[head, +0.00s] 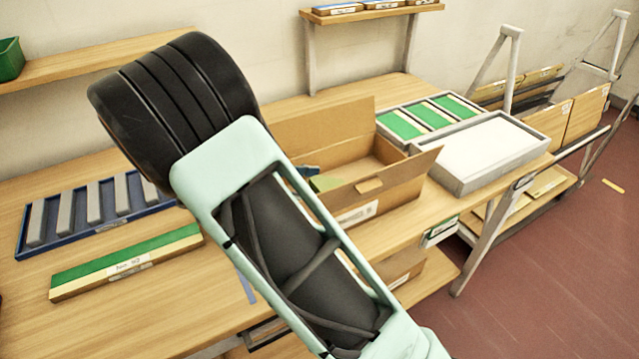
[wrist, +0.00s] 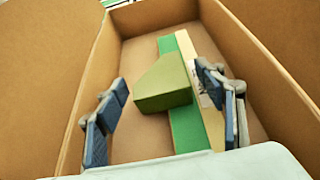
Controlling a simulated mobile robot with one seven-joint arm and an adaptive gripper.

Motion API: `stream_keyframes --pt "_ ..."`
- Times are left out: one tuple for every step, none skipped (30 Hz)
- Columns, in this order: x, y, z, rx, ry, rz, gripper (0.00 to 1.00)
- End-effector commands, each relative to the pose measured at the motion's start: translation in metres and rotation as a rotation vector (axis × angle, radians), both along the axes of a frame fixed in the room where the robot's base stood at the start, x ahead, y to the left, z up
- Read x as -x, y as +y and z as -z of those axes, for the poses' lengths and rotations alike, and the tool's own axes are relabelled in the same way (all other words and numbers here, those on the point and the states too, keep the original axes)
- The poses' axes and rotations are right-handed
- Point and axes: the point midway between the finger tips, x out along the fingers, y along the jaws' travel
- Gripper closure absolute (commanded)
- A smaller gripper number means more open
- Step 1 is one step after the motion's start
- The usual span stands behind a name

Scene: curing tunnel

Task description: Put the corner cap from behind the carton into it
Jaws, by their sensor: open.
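The carton (head: 400,188) stands open on the bench with its flaps spread. In the wrist view I look down into the carton (wrist: 85,85). An olive-green angular block (wrist: 165,85), which looks like the corner cap, is inside it, against or partly over a green-and-cream strip (wrist: 188,125). The block also shows in the head view (head: 325,183). My gripper (wrist: 163,88) is open inside the carton, one finger left of the block and one right of it, with a gap on the left. Whether the right finger touches anything is unclear. My arm hides part of the carton in the head view.
A grey-rimmed tray with a white bed (head: 490,145) and a tray of green strips (head: 425,118) stand right of the carton. A blue rack of grey bars (head: 90,215) and another green-and-cream strip (head: 125,265) lie left. The carton walls are close around my fingers.

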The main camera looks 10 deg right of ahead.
Motion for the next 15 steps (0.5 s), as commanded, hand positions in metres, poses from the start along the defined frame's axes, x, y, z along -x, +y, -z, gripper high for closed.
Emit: stream_keyframes --pt "0.000 0.000 -0.003 0.000 -0.001 0.000 0.37" --pt "0.000 0.000 -0.005 -0.001 -0.002 0.000 0.37" --pt "0.000 0.000 -0.010 -0.002 -0.003 0.000 0.37" --pt "0.000 0.000 -0.014 -0.002 -0.003 -0.001 0.37" --pt "0.001 0.005 -0.015 -0.003 -0.001 -0.002 0.37" --pt "0.003 0.012 -0.017 -0.003 -0.002 -0.003 0.37" --pt "0.004 0.018 -0.019 -0.003 -0.002 -0.004 0.37" --pt "0.006 0.023 -0.022 -0.002 -0.002 -0.003 0.37" --pt "0.009 0.031 -0.026 -0.002 -0.001 -0.005 0.37" --pt "0.011 0.038 -0.028 -0.003 -0.002 -0.003 0.37" --pt "0.013 0.044 -0.031 -0.003 -0.002 -0.004 0.37" --pt "0.016 0.052 -0.035 -0.002 -0.002 -0.003 0.37" --pt "0.018 0.058 -0.037 -0.003 -0.002 -0.003 0.37" --pt "0.019 0.064 -0.039 -0.002 -0.002 -0.003 0.37" --pt "0.022 0.071 -0.042 -0.002 -0.001 -0.004 0.37"
